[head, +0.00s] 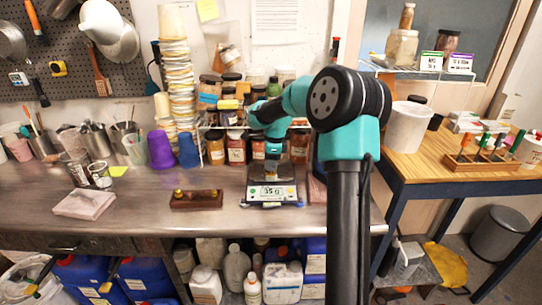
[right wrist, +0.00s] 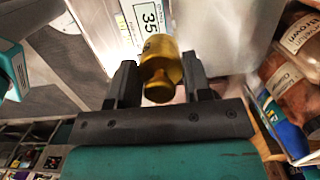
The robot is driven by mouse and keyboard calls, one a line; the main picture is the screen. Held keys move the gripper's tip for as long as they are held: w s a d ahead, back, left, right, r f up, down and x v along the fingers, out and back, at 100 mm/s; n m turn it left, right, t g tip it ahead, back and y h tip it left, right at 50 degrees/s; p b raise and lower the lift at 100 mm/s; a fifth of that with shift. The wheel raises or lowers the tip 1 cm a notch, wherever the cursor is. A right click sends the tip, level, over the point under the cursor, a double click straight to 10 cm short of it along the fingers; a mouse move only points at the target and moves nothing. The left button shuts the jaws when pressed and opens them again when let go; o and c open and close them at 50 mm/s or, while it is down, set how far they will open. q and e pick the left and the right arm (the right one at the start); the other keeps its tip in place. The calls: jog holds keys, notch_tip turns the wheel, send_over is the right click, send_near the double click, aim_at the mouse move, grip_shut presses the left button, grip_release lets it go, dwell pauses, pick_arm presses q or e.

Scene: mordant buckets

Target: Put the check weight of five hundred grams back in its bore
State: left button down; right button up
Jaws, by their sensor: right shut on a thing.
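My right gripper (head: 272,165) is low over the digital scale (head: 272,192), whose display appears to read 35 g. In the right wrist view my right gripper (right wrist: 160,85) is shut on a brass weight (right wrist: 161,62), with one dark finger on each side. The scale's label shows just beyond it. I cannot tell whether the weight touches the pan. A dark wooden block (head: 196,200) lies on the bench left of the scale, with small brass pieces on its top. Its bores are too small to make out. My left gripper does not show.
Jars (head: 236,148) stand on a rack behind the scale. A purple cup (head: 161,150) and a blue cup (head: 189,150) stand at the back left. Bench top between the block and the scale is clear.

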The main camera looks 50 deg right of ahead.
jog(key=s+a, duration=0.4)
jog(key=a, duration=0.1)
jog(key=shift+s+a+r, duration=0.15)
jog(key=shift+s+r, duration=0.15)
jog(key=shift+r, duration=0.05)
